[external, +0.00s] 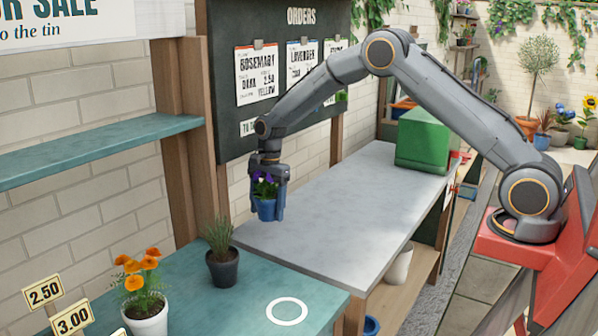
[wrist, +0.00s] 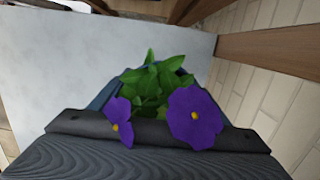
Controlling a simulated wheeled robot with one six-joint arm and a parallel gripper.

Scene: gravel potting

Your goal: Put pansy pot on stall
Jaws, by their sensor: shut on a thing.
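The pansy pot (external: 266,209) is a small blue pot with purple flowers and green leaves. My gripper (external: 267,200) is shut on it and holds it upright near the left end of the grey bench. In the wrist view two purple pansies (wrist: 194,117) and leaves show at the jaws, and the pot is mostly hidden. The stall (external: 215,300) is the teal counter at lower left, with a white ring (external: 287,311) marked on its top. The pot is apart from the stall, beyond its back right edge.
A dark pot with a grassy plant (external: 222,266) and a white pot with orange flowers (external: 146,318) stand on the stall. Price signs (external: 72,318) are at its left. A green box (external: 422,140) sits at the grey bench's (external: 340,205) far end. A wooden post (external: 183,185) rises behind.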

